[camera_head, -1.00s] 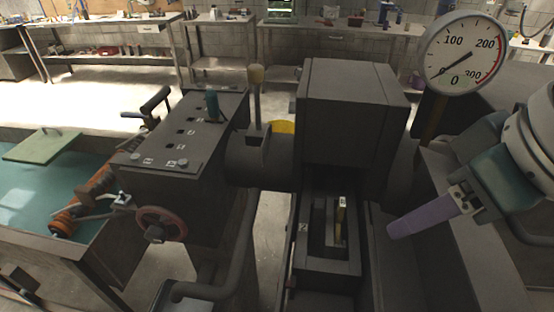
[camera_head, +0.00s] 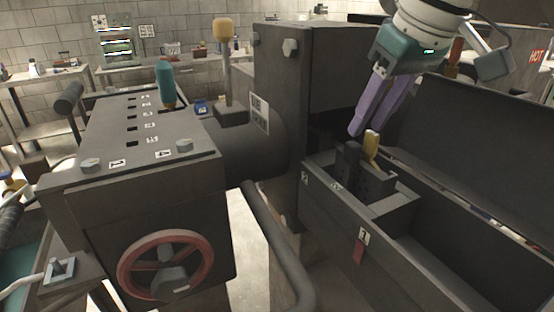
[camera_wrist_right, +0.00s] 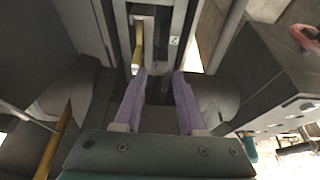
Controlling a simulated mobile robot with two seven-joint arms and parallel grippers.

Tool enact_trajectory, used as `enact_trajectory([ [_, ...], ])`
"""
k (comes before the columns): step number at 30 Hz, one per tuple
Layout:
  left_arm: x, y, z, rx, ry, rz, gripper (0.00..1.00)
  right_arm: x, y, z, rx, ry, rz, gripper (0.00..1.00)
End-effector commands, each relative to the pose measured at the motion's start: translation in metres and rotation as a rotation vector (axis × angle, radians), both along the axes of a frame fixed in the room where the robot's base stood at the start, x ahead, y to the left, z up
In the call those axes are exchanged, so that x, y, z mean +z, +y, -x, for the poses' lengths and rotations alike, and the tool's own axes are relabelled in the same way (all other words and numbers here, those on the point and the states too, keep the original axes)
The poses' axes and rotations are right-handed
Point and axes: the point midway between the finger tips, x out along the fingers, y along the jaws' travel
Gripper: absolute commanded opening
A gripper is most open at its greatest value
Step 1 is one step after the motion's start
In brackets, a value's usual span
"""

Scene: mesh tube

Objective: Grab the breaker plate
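A yellow handle (camera_head: 371,148) stands up from the slot of the dark machine, beside a dark upright block (camera_head: 348,160). A dark plate with holes (camera_head: 374,185), which looks like the breaker plate, sits low in the slot below the handle, partly hidden. My right gripper (camera_head: 365,132) has long purple fingers pointing down just above the handle. In the right wrist view its fingers (camera_wrist_right: 160,73) are apart with nothing between them, and the yellow handle (camera_wrist_right: 138,45) shows just beyond the left fingertip. My left gripper is not in view.
A tall dark housing (camera_head: 285,100) stands left of the slot, and an open trough (camera_head: 450,230) runs to the right. A red handwheel (camera_head: 165,265) and a control box (camera_head: 140,125) with a teal-handled lever are at left.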

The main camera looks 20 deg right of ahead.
Motion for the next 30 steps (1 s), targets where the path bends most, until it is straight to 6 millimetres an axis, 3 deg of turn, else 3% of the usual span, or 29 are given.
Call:
enact_trajectory([
  [12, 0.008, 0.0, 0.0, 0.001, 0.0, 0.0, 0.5, -0.05, 0.003, -0.017, 0.002, 0.001, 0.001, 0.4],
  [21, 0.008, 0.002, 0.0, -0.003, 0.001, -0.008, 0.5, -0.056, 0.003, -0.019, 0.003, -0.002, 0.002, 0.4],
  [30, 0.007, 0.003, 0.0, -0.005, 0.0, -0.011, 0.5, -0.056, 0.003, -0.019, 0.003, -0.002, 0.002, 0.07],
])
